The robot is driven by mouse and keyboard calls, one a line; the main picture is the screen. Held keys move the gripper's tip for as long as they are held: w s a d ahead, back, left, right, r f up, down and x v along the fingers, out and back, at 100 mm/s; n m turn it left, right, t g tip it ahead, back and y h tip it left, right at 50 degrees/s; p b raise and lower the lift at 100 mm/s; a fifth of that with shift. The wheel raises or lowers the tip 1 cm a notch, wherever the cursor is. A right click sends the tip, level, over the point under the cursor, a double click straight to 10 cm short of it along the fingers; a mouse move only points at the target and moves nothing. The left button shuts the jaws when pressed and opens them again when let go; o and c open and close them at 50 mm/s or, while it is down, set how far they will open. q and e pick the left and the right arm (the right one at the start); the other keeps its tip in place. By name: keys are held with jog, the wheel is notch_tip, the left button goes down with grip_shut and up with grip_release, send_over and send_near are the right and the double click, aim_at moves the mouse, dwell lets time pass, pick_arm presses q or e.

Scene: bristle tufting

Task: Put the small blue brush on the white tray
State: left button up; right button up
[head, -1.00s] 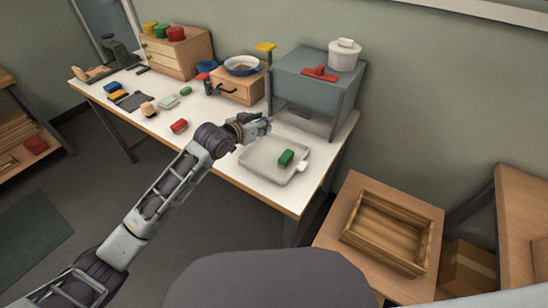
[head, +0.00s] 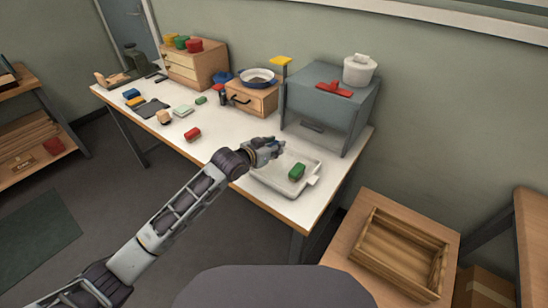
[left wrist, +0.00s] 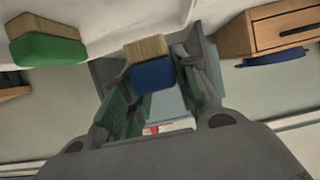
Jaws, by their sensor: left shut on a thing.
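My left gripper (head: 275,147) is shut on the small blue brush, at the far left side of the white tray (head: 262,184). In the left wrist view the blue brush (left wrist: 153,76), a wooden block with a blue face, sits between the two fingers of my left gripper (left wrist: 150,62). In the head view the fingers mostly hide it. Whether it touches the tray I cannot tell. A green brush (head: 297,172) lies on the tray, to the right of my gripper; it also shows in the left wrist view (left wrist: 48,48). My right gripper is not in view.
A grey cabinet (head: 322,105) stands just behind the tray, with a red item (head: 334,89) and a white pot (head: 359,70) on top. A wooden drawer box (head: 250,97) stands to its left. A red brush (head: 192,134) lies on the table left of my gripper.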

aim_at(274, 164)
pick_arm(q)
jog(key=shift+f, duration=0.5)
notch_tip(274, 164, down, 4)
jog(key=shift+r+b, duration=0.15)
jog(key=shift+b, duration=0.2)
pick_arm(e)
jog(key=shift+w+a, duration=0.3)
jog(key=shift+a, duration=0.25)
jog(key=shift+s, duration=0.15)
pick_arm(q)
jog(key=shift+f, duration=0.2)
jog(key=o, duration=0.7)
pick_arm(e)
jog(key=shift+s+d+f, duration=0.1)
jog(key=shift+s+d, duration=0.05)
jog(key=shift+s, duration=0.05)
